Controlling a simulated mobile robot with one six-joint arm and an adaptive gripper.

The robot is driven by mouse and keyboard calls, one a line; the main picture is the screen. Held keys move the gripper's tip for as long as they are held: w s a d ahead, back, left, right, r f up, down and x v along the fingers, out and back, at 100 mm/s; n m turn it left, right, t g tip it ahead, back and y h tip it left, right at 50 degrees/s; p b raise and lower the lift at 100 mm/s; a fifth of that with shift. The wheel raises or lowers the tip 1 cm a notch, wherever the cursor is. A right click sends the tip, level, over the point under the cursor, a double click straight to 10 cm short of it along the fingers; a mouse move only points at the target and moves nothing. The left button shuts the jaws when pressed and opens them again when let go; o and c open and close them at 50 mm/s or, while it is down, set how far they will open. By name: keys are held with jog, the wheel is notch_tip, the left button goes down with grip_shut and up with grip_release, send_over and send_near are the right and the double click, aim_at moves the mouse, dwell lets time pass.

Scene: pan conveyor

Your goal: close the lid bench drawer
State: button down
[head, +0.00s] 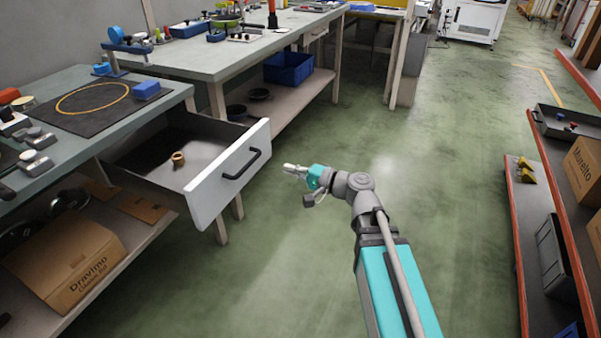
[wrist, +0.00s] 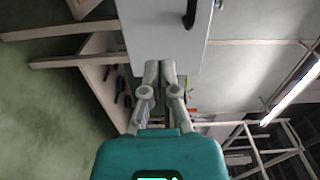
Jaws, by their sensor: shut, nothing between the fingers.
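The drawer (head: 225,180) stands pulled well out from under the bench at the left in the head view. Its front panel is white with a dark bar handle (head: 242,165). A small brown ring-shaped piece (head: 178,160) lies inside it. My gripper (head: 287,168) is shut and empty, a little to the right of the drawer front in the head view. In the wrist view the shut fingers (wrist: 166,64) point at the white front panel (wrist: 170,30), with the handle (wrist: 190,14) at the top. I cannot tell whether the fingertips touch the panel.
The bench top (head: 165,90) holds a black mat and small items. A cardboard box (head: 65,255) sits on the shelf below. A second bench (head: 215,55) stands behind. A red-edged rack (head: 517,250) is at the right. The green floor between is clear.

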aim_at(260, 160)
jog(key=x, duration=0.9)
jog(key=shift+w+a, duration=0.1)
jog(key=shift+a, duration=0.05)
jog(key=shift+w, duration=0.1)
